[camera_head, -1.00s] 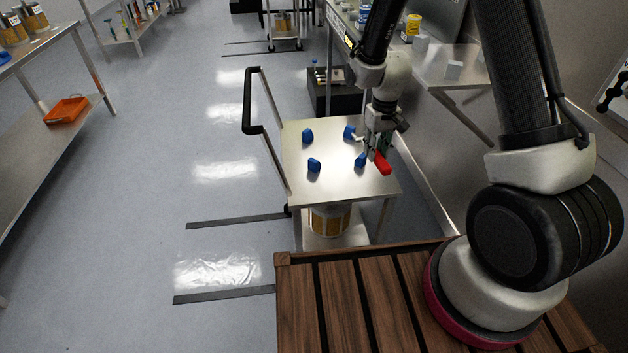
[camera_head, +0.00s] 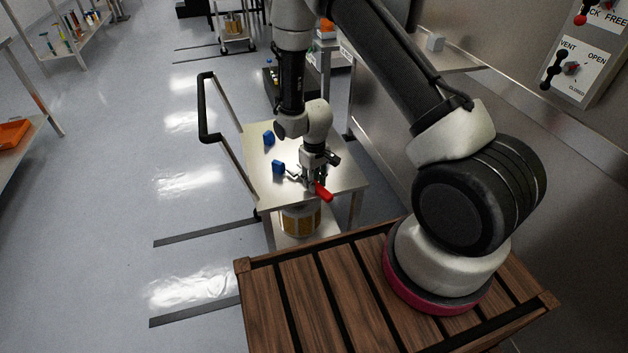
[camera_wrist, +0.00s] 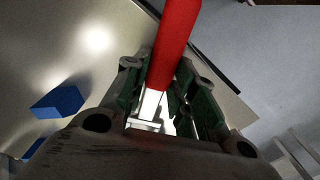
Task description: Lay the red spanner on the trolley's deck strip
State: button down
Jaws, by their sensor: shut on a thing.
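The red spanner (camera_head: 323,192) is in my gripper (camera_head: 314,181), over the near right part of the trolley's steel top (camera_head: 283,205). In the wrist view its red handle (camera_wrist: 175,45) runs up the picture and its bright metal shank (camera_wrist: 151,103) lies between the green finger pads of my gripper (camera_wrist: 162,95). In the head view the spanner's metal end shows on the left of the fingers. I cannot tell whether the spanner touches the top. Blue blocks (camera_head: 278,167) (camera_head: 269,138) stand on the left of the top; my arm hides others.
The trolley's black handle (camera_head: 204,108) rises on its left. A pot (camera_head: 300,220) stands on its lower shelf. A wall panel with levers (camera_head: 577,68) is at the upper right. Open grey floor lies left of the trolley. In the wrist view a blue block (camera_wrist: 58,102) is left of the fingers.

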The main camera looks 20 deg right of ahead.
jog(key=shift+f, duration=0.15)
jog(key=c, duration=1.2)
grip_release()
jog(key=shift+o, duration=0.2)
notch_tip(320, 180, up, 22)
jog(key=d+m, duration=0.1)
jog(key=d, duration=0.2)
jog(key=s+d+r+m+t, duration=0.1)
jog(key=s+d+r, duration=0.2)
jog(key=r, duration=0.4)
jog(key=s+d+r+t, duration=0.1)
jog(key=s+d+r, duration=0.1)
jog(key=s+r, duration=0.35)
jog(key=s+d+r+m+t, duration=0.1)
jog(key=s+d+r, duration=0.2)
jog(key=s+r, duration=0.3)
jog(key=s+d+r+m+t, duration=0.1)
jog(key=s+d+r, duration=0.2)
jog(key=s, duration=0.7)
notch_tip(320, 180, up, 3)
jog(key=shift+s+f+m, duration=0.1)
jog(key=shift+s+m, duration=0.15)
jog(key=shift+m, duration=0.05)
